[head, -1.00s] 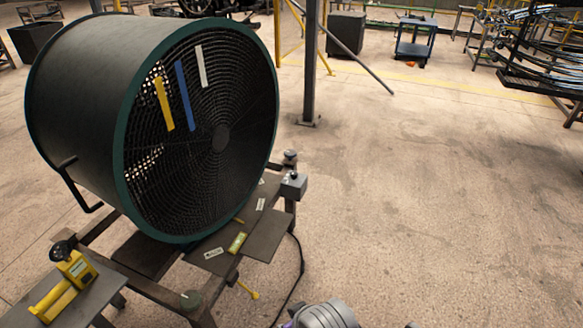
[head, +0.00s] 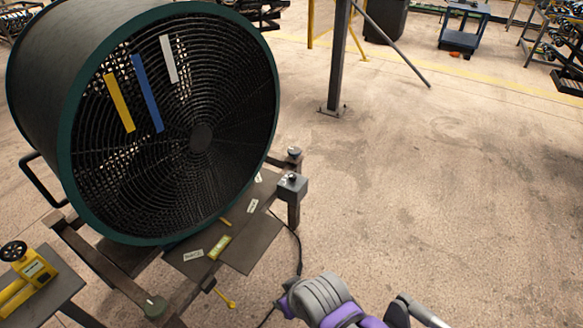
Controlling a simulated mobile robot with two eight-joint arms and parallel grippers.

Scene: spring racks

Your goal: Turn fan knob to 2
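A large dark drum fan (head: 45,75) with a green rim and a round wire grille stands at the left. A small grey control box (head: 291,188) sits at the right corner of its stand. A dark knob (head: 292,178) is on top of the box; its setting is too small to read. My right gripper (head: 283,303) is at the bottom edge, below the box and apart from it. Its grey and purple arm comes in from the right, and I cannot make out its fingers. My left gripper is out of view.
A yellow device (head: 36,270) with a black handwheel stands on a small table at the lower left. A cable (head: 299,255) hangs beside the stand. A steel post (head: 338,60) rises behind. The floor to the right is clear.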

